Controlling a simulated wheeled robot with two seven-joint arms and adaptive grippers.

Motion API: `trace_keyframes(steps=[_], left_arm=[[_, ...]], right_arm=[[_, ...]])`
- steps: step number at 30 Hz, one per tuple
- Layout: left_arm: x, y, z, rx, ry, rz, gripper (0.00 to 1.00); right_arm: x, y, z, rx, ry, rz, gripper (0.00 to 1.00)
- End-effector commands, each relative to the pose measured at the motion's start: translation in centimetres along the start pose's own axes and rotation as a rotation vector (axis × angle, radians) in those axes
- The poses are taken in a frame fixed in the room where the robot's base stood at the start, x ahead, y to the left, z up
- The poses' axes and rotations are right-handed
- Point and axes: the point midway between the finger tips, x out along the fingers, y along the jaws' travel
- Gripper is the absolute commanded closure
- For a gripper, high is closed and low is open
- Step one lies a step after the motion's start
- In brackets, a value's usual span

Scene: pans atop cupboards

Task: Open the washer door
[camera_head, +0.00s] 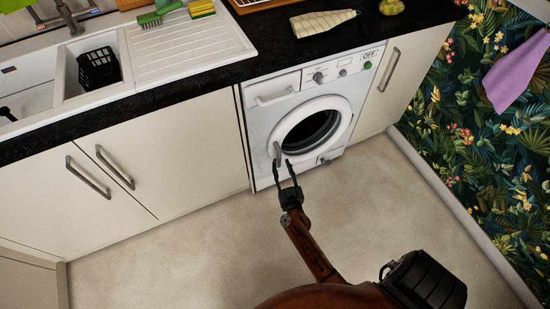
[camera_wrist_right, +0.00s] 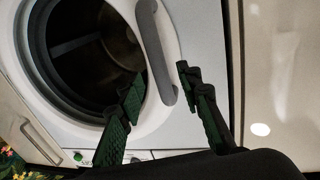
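The white washer (camera_head: 262,112) stands under the counter. Its round door (camera_head: 341,112) has a white ring around dark glass and looks shut. The grey door handle (camera_head: 277,153) is on the ring's left side in the head view; it also shows in the right wrist view (camera_wrist_right: 156,52). My right gripper (camera_head: 283,165) is open in front of the handle. In the right wrist view its fingers (camera_wrist_right: 160,80) appear on either side of the handle's lower end; I cannot tell whether they touch it. My left gripper is not in view.
Cupboards with bar handles (camera_head: 88,177) flank the washer. The dark counter (camera_head: 265,62) above carries a sink (camera_head: 180,45), sponges and a cream-coloured item (camera_head: 322,22). The pale floor (camera_head: 180,245) before the washer is clear. A leafy patterned wall (camera_head: 475,130) is at the right.

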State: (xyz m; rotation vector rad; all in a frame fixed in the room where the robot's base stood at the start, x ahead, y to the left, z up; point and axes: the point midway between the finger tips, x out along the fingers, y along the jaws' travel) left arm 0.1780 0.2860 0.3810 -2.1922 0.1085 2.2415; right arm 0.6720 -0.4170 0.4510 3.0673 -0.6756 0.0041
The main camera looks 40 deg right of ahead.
Motion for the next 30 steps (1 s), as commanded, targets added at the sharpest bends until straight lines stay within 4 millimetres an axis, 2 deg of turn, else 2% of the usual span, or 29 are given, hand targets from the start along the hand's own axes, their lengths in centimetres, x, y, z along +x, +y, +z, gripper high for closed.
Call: trace_keyframes(steps=[5,9,14,21,30], left_arm=[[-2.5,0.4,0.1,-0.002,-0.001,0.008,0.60],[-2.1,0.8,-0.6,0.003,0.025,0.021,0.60],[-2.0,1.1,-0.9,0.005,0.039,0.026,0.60],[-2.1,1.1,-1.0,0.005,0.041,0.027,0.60],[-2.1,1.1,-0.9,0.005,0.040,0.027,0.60]], right_arm=[[2.5,0.0,0.3,0.000,-0.001,0.000,0.67],[4.1,0.0,0.4,-0.001,-0.003,0.000,0.67],[4.8,0.0,0.2,-0.001,-0.003,-0.001,0.67],[4.9,0.0,0.2,-0.001,-0.003,-0.002,0.67],[4.9,0.0,0.2,-0.001,-0.003,-0.001,0.88]])
